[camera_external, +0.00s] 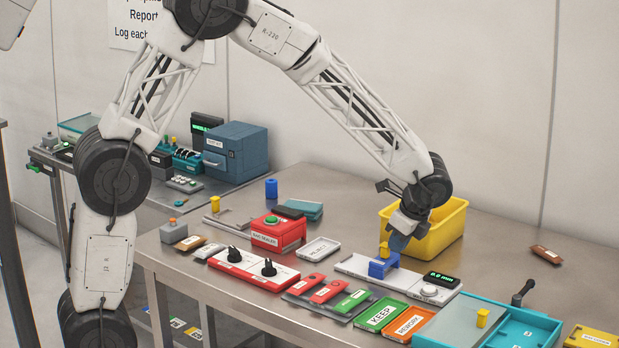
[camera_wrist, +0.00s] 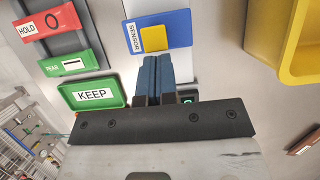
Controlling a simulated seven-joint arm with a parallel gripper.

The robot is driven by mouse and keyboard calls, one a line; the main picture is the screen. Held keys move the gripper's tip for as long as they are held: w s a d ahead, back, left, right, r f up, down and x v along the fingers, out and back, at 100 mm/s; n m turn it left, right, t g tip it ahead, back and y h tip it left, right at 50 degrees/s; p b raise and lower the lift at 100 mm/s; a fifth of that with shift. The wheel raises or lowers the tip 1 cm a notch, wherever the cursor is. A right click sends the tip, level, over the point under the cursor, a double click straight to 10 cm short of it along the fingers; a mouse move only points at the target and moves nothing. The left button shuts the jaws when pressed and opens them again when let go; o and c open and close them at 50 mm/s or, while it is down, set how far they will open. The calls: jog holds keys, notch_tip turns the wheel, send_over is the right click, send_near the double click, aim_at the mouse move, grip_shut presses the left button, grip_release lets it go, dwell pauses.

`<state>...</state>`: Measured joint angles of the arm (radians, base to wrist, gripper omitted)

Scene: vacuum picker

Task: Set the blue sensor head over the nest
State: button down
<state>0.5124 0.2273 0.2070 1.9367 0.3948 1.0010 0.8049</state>
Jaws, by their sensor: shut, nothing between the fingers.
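The blue sensor head (camera_external: 381,269), with a yellow knob (camera_external: 385,250) on top, sits on a long white base (camera_external: 352,264). In the wrist view it is a blue plate (camera_wrist: 178,17) marked SENSOR with a yellow square knob (camera_wrist: 154,38). My gripper (camera_external: 398,243) points down just right of the knob. In the wrist view its blue fingers (camera_wrist: 152,75) are together and empty, close to the plate's near edge; contact cannot be told. A round pale disc (camera_external: 429,291) lies at the base's right end; whether this is the nest I cannot tell.
A green-digit display (camera_external: 441,280) stands at the base's right end. A yellow bin (camera_external: 446,232) stands behind my gripper. Green KEEP (camera_external: 381,316) and orange REWORK (camera_external: 410,324) trays lie in front.

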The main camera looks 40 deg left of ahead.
aim_at(380, 256)
jog(key=shift+a, duration=0.1)
dwell(0.3)
jog(key=shift+a, duration=2.7)
jog(key=shift+d, duration=0.1)
jog(key=shift+d+f, duration=0.1)
jog(key=shift+d, duration=0.35)
jog(key=d, duration=0.3)
jog(key=v, duration=1)
